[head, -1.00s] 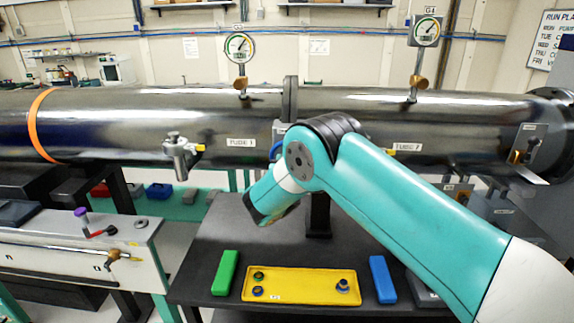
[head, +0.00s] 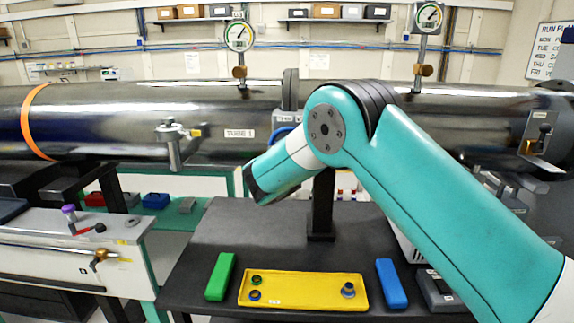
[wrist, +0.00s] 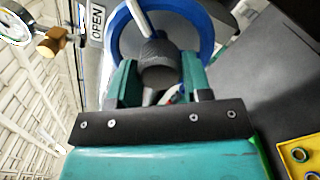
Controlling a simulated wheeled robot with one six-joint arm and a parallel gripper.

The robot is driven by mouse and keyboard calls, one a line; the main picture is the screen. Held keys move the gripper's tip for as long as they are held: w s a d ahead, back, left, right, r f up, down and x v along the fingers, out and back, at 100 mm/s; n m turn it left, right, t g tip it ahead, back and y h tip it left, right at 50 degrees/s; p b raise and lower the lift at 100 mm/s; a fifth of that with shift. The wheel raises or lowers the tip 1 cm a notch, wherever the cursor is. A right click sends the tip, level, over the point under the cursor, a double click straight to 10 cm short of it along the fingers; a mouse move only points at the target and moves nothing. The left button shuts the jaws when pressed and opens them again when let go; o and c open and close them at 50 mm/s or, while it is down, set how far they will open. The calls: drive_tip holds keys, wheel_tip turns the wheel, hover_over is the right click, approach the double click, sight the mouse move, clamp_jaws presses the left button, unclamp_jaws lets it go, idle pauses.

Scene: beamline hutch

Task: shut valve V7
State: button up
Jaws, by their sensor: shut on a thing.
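In the wrist view a blue-rimmed wheel (wrist: 207,38) stands in front of my gripper (wrist: 158,72). A dark knurled knob (wrist: 158,47) is between the two teal fingers, and they are shut on it. A pale metal rod (wrist: 140,18) runs from behind the knob to the upper left. A sign reading OPEN (wrist: 97,24) is left of the wheel. In the head view only a small blue arc of the wheel (head: 285,137) shows beside my arm; my fingers are hidden there. I cannot read a V7 label.
A large dark tube (head: 110,120) spans the head view, with two gauges (head: 238,35) (head: 428,17) above it. Below are a dark table (head: 250,235), a yellow tray (head: 300,290) with small rings, a green block (head: 220,277) and a blue block (head: 391,284).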

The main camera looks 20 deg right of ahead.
drive_tip(key=m+b, duration=2.6)
drive_tip(key=b, duration=0.1)
drive_tip(key=shift+d+m+b, duration=0.1)
drive_tip(key=shift+m+b, duration=0.25)
drive_tip(key=shift+m, duration=0.05)
drive_tip(key=o, duration=0.9)
drive_tip(key=shift+r, duration=0.1)
drive_tip(key=b+v, duration=0.3)
drive_tip(key=v, duration=1.4)
drive_tip(key=shift+s+b, duration=0.2)
drive_tip(key=shift+b, duration=0.15)
